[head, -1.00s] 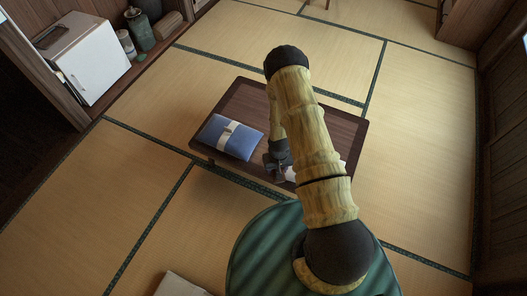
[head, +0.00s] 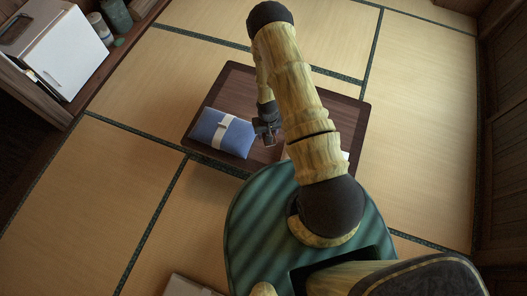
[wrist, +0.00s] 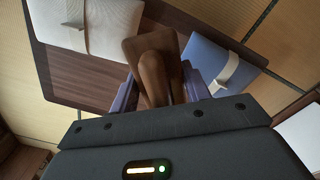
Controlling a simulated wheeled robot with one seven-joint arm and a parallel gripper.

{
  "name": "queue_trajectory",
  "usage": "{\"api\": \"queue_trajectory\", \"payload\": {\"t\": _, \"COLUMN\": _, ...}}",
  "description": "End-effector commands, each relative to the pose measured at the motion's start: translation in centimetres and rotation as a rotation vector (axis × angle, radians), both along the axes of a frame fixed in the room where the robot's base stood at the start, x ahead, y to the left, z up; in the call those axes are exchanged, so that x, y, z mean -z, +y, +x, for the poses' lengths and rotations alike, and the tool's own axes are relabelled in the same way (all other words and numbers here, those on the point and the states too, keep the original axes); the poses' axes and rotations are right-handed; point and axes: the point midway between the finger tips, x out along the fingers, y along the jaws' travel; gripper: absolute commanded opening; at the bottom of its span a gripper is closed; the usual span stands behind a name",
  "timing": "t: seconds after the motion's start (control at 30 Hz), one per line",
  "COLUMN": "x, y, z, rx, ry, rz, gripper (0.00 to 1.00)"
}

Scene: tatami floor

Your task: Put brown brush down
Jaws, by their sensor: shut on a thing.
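The brown brush (wrist: 153,68) shows in the wrist view between the two fingers of my gripper (wrist: 158,92). My gripper is shut on it, and its wide flat part points away from me. In the head view my gripper (head: 267,132) is over the dark wooden low table (head: 322,98), just right of the blue wrapped bundle. The brush cannot be made out in the head view. I cannot tell whether the brush touches the tabletop.
The blue bundle (head: 222,133) with a white band lies on the table's left part, and in the wrist view (wrist: 222,72) it is right of the brush. A white wrapped bundle (wrist: 98,28) lies on the table's other side. Bare tabletop shows between them.

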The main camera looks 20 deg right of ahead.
Motion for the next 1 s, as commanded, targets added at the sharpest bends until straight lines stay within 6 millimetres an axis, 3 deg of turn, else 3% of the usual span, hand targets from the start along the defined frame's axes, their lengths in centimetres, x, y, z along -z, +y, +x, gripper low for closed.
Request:
{"api": "queue_trajectory", "payload": {"t": 0.37, "x": 0.4, "y": 0.0, "z": 0.1, "rx": 0.002, "ry": -0.001, "rz": 0.000, "gripper": 0.22}}
{"api": "queue_trajectory", "payload": {"t": 1.0, "x": 6.7, "y": -0.8, "z": 2.7, "rx": 0.061, "ry": -0.003, "rz": 0.000, "gripper": 0.22}}
